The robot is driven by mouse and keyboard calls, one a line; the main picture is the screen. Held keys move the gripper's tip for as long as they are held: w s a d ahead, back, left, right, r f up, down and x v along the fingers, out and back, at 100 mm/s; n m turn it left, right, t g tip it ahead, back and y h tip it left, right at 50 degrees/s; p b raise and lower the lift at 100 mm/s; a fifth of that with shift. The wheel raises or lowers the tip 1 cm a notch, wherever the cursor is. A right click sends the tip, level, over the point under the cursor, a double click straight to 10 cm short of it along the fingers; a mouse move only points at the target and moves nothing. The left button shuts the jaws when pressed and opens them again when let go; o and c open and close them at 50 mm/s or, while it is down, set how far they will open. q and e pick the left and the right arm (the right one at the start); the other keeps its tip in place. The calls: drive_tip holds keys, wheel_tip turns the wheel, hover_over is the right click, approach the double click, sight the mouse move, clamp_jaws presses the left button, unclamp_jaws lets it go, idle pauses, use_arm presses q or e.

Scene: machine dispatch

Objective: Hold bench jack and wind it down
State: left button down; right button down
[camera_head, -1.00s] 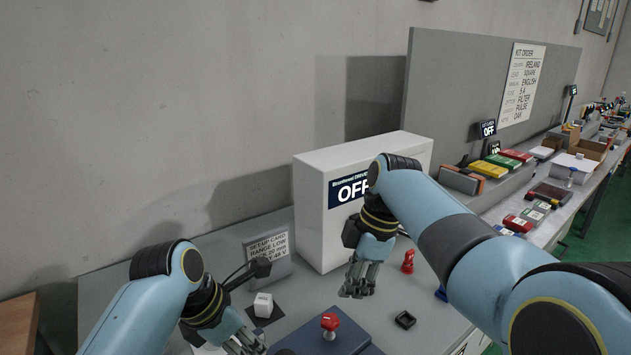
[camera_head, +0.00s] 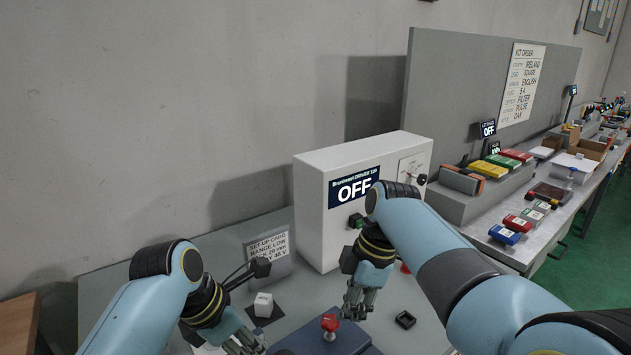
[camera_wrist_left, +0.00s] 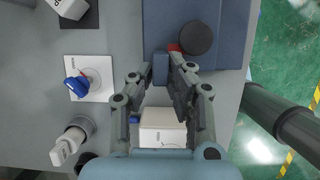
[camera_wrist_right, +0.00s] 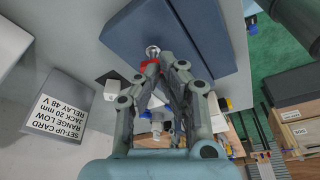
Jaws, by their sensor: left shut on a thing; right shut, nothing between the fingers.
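A dark blue block (camera_head: 305,338) with a red knob (camera_head: 330,322) stands at the bottom of the head view; I take it for the bench jack. The right wrist view shows the block (camera_wrist_right: 165,30) and its red knob (camera_wrist_right: 150,63) just beyond the fingertips. My left gripper (camera_head: 248,345) is at the block's left side. In the left wrist view my left gripper (camera_wrist_left: 163,75) is shut on a small blue tab (camera_wrist_left: 160,67) at the block's edge.
A white cabinet (camera_head: 312,215) reading OFF stands behind the grippers. A set-up card (camera_head: 270,248) stands left of it. A white cube (camera_head: 263,304) lies left of the block, and a small black socket (camera_head: 405,320) right of it. The bench's far left is clear.

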drive_tip(key=shift+d+x, duration=0.15)
drive_tip(key=shift+x, duration=0.5)
drive_tip(key=shift+d+x, duration=0.15)
drive_tip(key=shift+x, duration=0.45)
drive_tip(key=shift+f, duration=0.1)
drive_tip(key=shift+w+a, duration=0.1)
drive_tip(key=shift+a, duration=0.05)
drive_tip(key=shift+w, duration=0.3)
drive_tip(key=shift+w, duration=0.75)
drive_tip(key=shift+w+a, duration=0.2)
drive_tip(key=shift+a, duration=0.05)
